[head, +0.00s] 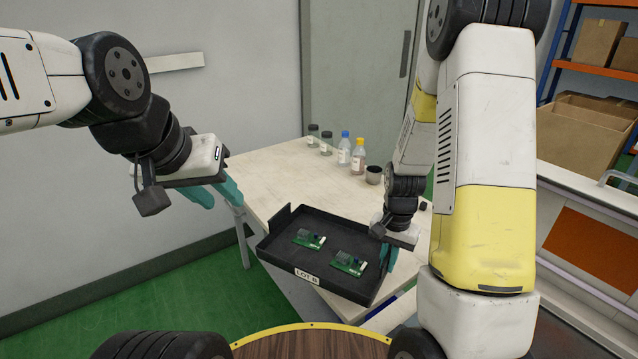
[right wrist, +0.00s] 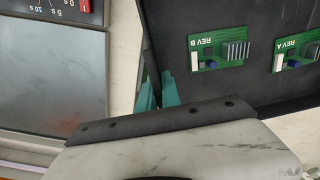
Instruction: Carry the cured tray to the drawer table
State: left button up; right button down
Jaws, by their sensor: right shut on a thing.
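The black tray (head: 290,262) bears a "LOT B" label and holds two green circuit boards, one on the left (head: 308,239) and one on the right (head: 348,263). My right gripper (head: 386,255) is shut on the tray's right wall. In the right wrist view its teal fingers (right wrist: 158,92) pinch the tray wall (right wrist: 148,50), with boards marked REV B (right wrist: 217,52) and REV A (right wrist: 297,55) inside. The tray is over the near part of a pale table (head: 270,180); I cannot tell whether it touches it. My left gripper (head: 215,193) is away to the left, empty; its finger gap is unclear.
Shelves with cardboard boxes (head: 585,130) stand at right. The right wrist view shows a panel with a dial and grey plate (right wrist: 52,85).

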aim_at(379, 243)
jog(key=s+d+f+m, duration=0.1)
jog(key=s+d+m, duration=0.1)
jog(key=s+m, duration=0.25)
jog(key=w, duration=0.5)
jog(key=w+a+f, duration=0.1)
jog(key=w, duration=0.9)
jog(key=shift+w+a+f, duration=0.3)
jog(key=shift+w+f, duration=0.05)
jog(key=shift+w, duration=0.05)
jog(key=shift+f, duration=1.75)
jog(key=c, duration=1.5)
grip_release()
jog(key=shift+f+m, duration=0.15)
jog(key=shift+m, duration=0.1)
jog(key=shift+c, duration=0.2)
